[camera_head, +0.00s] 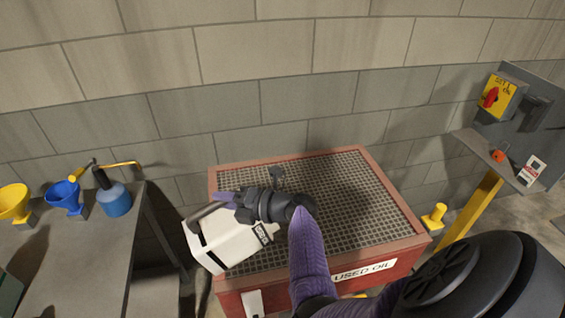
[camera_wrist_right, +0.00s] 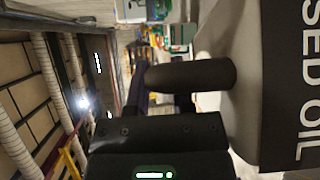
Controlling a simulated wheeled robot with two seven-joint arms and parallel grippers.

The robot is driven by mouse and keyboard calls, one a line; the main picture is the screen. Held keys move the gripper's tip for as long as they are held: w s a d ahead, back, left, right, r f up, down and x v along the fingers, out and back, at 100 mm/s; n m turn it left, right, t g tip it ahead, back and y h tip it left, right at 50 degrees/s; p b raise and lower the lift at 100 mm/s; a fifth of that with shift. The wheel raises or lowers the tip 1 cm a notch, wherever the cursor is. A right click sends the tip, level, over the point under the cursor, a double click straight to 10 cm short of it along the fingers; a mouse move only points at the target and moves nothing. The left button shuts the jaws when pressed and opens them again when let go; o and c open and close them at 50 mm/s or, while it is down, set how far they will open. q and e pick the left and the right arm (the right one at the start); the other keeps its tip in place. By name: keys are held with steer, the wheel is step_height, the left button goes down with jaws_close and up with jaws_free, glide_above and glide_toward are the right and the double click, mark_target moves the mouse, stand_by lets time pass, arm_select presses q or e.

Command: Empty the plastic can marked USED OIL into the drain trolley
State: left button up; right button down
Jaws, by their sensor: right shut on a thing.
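The plastic can (camera_head: 222,240) is white with a dark label and hangs tilted over the left edge of the drain trolley. In the right wrist view its dark label reads "SED OIL" (camera_wrist_right: 300,80). My right gripper (camera_head: 240,204) is shut on the can near its grey handle bar; the exact grip is partly hidden by the gripper. The drain trolley (camera_head: 392,237) is a red box with a dark grated top and a "USED OIL" label on its front. No liquid shows. My left gripper is not in view.
A grey bench (camera_head: 85,265) at the left carries a yellow funnel (camera_head: 14,203), a blue funnel (camera_head: 64,196) and a blue oil can (camera_head: 114,200). A block wall (camera_head: 300,90) stands behind. A yellow post (camera_head: 472,215) and a grey panel are at the right.

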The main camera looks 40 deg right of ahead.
steer(key=shift+s+d+r+m, duration=0.15)
steer(key=shift+d+m, duration=0.15)
steer(key=shift+d, duration=0.65)
stand_by(1.1)
steer(key=shift+s+d+m+t+y+b, duration=0.15)
steer(key=shift+d+m+t+y+b, duration=0.15)
steer(key=shift+d, duration=0.25)
steer(key=shift+s+d+m+t+y+b, duration=0.2)
steer(key=shift+d+t+y+b, duration=0.15)
steer(key=shift+d, duration=0.15)
stand_by(4.9)
